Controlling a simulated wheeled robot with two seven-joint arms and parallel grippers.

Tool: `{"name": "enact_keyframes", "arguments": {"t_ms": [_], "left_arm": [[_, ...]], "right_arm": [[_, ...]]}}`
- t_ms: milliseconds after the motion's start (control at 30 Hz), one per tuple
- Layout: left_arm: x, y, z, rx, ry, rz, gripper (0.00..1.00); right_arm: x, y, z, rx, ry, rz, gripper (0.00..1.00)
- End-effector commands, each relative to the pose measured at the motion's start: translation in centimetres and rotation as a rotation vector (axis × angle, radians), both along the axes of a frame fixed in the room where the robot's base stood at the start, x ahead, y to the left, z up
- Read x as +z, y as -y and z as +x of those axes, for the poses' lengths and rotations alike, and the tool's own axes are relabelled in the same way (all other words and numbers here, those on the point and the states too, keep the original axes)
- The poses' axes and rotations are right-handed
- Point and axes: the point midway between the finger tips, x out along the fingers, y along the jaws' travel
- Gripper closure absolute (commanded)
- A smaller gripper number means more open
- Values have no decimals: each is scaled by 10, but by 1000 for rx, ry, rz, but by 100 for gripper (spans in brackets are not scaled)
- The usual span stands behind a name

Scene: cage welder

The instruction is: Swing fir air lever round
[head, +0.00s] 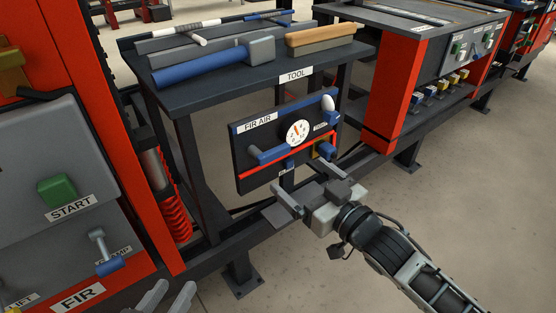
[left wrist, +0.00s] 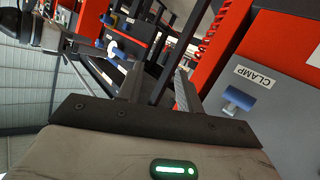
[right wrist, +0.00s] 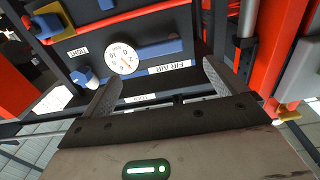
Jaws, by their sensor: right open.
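The FIR AIR panel (head: 246,172) is a dark upright board below the tool shelf, with a round gauge (head: 298,132). A blue lever (head: 268,155) sticks out left of the gauge; it also shows in the right wrist view (right wrist: 158,49). A blue handle (head: 327,150) with a yellow part sits lower right. Which is the air lever is not labelled clearly. My right gripper (head: 300,178) is open and empty, in front of and below the panel; its fingers show apart in the right wrist view (right wrist: 160,85). My left gripper (head: 174,289) is open and empty, low near the FIR cabinet.
A white-tipped blue knob (head: 328,104) is at the panel's upper right. The tool shelf (head: 205,95) above holds a blue-handled mallet and a brush. A red post (head: 150,235) and the CLAMP lever (head: 103,250) stand left.

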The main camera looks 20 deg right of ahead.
Motion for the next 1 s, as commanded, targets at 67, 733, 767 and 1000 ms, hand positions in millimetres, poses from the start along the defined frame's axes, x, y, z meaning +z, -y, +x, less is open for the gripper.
{"name": "enact_keyframes", "arguments": {"t_ms": [67, 733, 767, 1000], "left_arm": [[-1, 1, 0, 0, 8, -17, 64], [6, 7, 3, -4, 22, -112, 64], [6, 7, 3, -4, 22, -113, 64], [6, 7, 3, -3, 23, -114, 64]], "right_arm": [[-1, -6, 18, 0, 5, 0, 4], [0, -30, 81, 0, -1, 0, 4], [0, -30, 81, 0, -1, 0, 4], [0, -30, 81, 0, -1, 0, 45]]}}
